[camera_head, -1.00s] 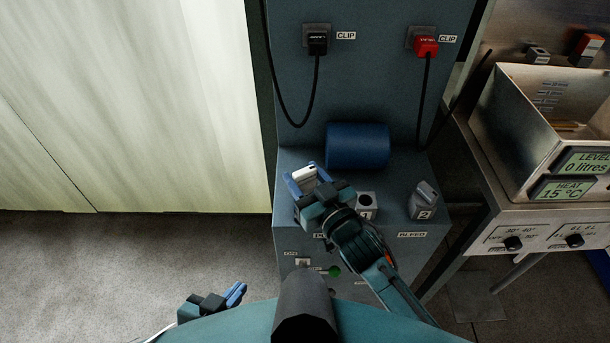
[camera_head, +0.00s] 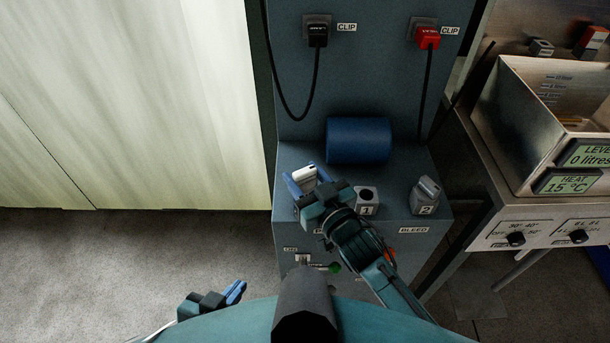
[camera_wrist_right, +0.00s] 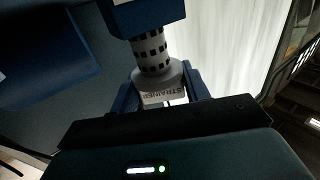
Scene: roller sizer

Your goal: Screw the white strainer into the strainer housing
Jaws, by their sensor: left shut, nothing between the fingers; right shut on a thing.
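My right gripper (camera_head: 304,178) is shut on the white strainer (camera_head: 305,174), with blue fingers on either side of its labelled end. In the right wrist view the strainer (camera_wrist_right: 150,52) has a white collar and a slotted barrel pointing away from my right gripper (camera_wrist_right: 163,95). The barrel's far end meets a dark blue block (camera_wrist_right: 145,14), which may be the strainer housing. I cannot tell whether the end is inside it or only in front of it. My left gripper (camera_head: 236,291) is shut and empty, low in the head view, away from the strainer.
A blue cylinder (camera_head: 358,141) lies on the grey cabinet. A holder marked 1 (camera_head: 367,197) has an open hole; holder 2 (camera_head: 426,193) bears a grey piece. A steel tank (camera_head: 520,120) stands right. Floor at left is clear.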

